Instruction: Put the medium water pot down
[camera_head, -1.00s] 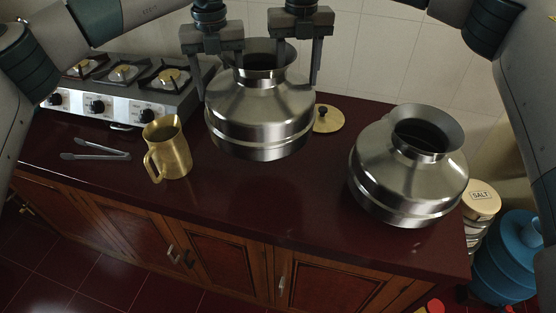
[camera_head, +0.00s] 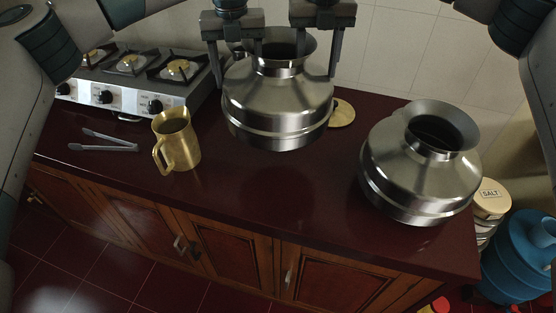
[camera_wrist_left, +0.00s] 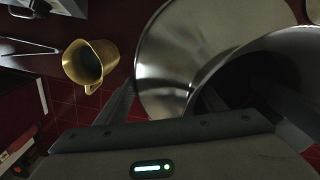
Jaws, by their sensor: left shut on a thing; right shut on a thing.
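The medium water pot, a round steel pot (camera_head: 275,108) with a flared neck, hangs upright between my two grippers, seemingly a little above the dark red counter (camera_head: 275,205). My left gripper (camera_head: 237,65) is shut on the left side of its rim. In the left wrist view, one finger is outside the pot (camera_wrist_left: 165,65) and the other reaches into its mouth. My right gripper (camera_head: 316,62) is shut on the right side of the rim. The pot's underside and any gap below it are hard to judge.
A second steel pot (camera_head: 415,170) stands on the counter at right. A brass jug (camera_head: 180,142), tongs (camera_head: 105,140) and a gas stove (camera_head: 120,92) are at left. A brass lid (camera_head: 342,113) lies behind the held pot. Bare counter lies in front, bounded by its front edge.

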